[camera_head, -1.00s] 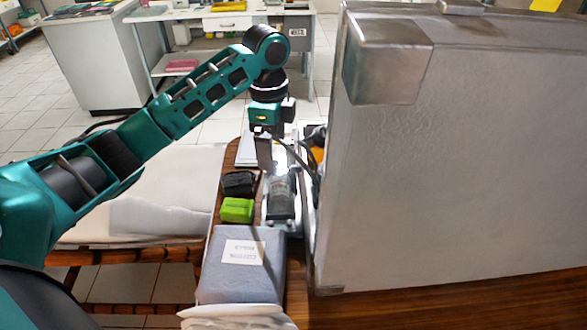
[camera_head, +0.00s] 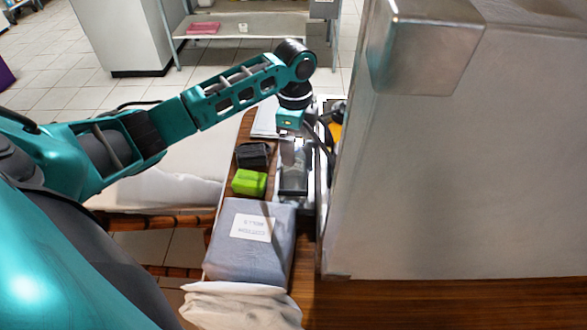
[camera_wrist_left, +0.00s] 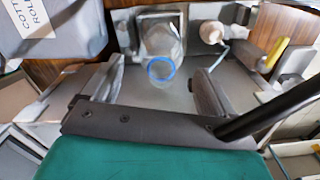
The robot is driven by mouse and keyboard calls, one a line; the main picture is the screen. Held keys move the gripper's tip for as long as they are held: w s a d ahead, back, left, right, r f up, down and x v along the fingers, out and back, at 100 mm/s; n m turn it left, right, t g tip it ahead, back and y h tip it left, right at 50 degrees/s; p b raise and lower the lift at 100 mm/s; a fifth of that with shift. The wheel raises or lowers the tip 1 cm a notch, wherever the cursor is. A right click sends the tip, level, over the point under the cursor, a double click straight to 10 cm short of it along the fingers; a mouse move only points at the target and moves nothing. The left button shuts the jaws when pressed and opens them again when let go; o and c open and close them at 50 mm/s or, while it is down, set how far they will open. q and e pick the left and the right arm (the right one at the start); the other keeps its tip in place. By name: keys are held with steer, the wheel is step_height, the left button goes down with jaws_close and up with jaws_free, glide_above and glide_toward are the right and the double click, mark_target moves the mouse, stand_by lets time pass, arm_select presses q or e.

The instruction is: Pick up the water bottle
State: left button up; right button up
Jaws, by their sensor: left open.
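In the left wrist view a clear water bottle (camera_wrist_left: 163,42) with a blue ring at its near end lies in view between and beyond the finger tips. My left gripper (camera_wrist_left: 158,72) is open, with one finger on each side of the bottle's line and a gap to both. In the head view my left gripper (camera_head: 291,148) points down over the narrow metal strip beside the large case. The bottle is hard to make out there, partly behind the gripper. My right gripper is not in view.
A large grey case (camera_head: 440,170) rises just right of the gripper. A grey cotton rolls box (camera_head: 250,250), a green block (camera_head: 248,182) and a black item (camera_head: 253,154) stand on the left. In the wrist view a white round knob (camera_wrist_left: 212,32) is right of the bottle.

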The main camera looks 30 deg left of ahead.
arm_select(q)
step_height(320, 180, down, 3)
steer(key=shift+f, duration=0.1)
steer(key=shift+c, duration=0.2)
steer(key=shift+a, duration=0.1)
steer(key=c, duration=1.3)
